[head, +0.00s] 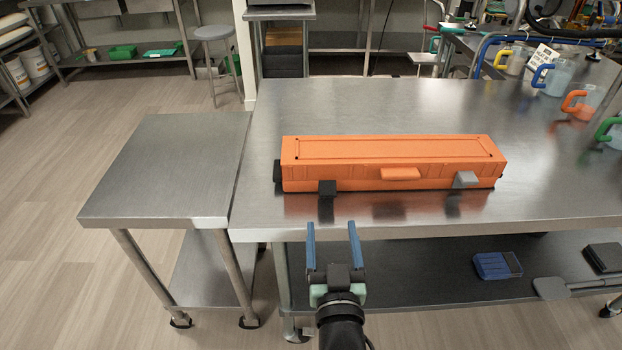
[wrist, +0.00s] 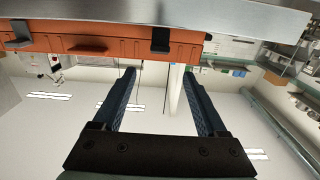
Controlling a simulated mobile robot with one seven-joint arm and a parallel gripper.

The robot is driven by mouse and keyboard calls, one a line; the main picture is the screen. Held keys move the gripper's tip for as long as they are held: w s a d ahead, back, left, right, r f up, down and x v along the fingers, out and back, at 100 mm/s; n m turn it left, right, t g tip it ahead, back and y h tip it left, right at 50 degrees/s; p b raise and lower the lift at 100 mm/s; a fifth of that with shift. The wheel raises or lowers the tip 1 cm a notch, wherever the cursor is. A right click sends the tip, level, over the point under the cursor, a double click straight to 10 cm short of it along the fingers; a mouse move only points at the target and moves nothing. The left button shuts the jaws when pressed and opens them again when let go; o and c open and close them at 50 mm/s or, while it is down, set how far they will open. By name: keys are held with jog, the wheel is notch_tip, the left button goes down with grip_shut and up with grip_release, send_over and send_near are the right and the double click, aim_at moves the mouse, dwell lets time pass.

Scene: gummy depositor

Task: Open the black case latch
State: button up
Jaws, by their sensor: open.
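A long orange case (head: 390,150) lies shut on the steel table, and its front also shows upside down in the wrist view (wrist: 120,47). Its black latch (head: 327,187) is on the left of the front face, folded down against it. The black latch shows at upper centre-right in the wrist view (wrist: 161,40). A grey latch (head: 466,180) is on the right of the front, with an orange handle (head: 400,174) between them. My gripper (head: 332,228) is open and empty, in front of the table edge, roughly in line with the black latch and apart from it.
The steel table (head: 330,105) is clear around the case. A lower side table (head: 165,165) stands at left. Pitchers with coloured handles (head: 545,78) stand at the right. A blue item (head: 492,266) and a grey scoop-like tool (head: 550,288) lie on the lower shelf.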

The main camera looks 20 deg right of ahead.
aim_at(328, 189)
jog(key=b+x, duration=0.2)
jog(key=x, duration=1)
jog(key=shift+w+f, duration=0.1)
grip_shut()
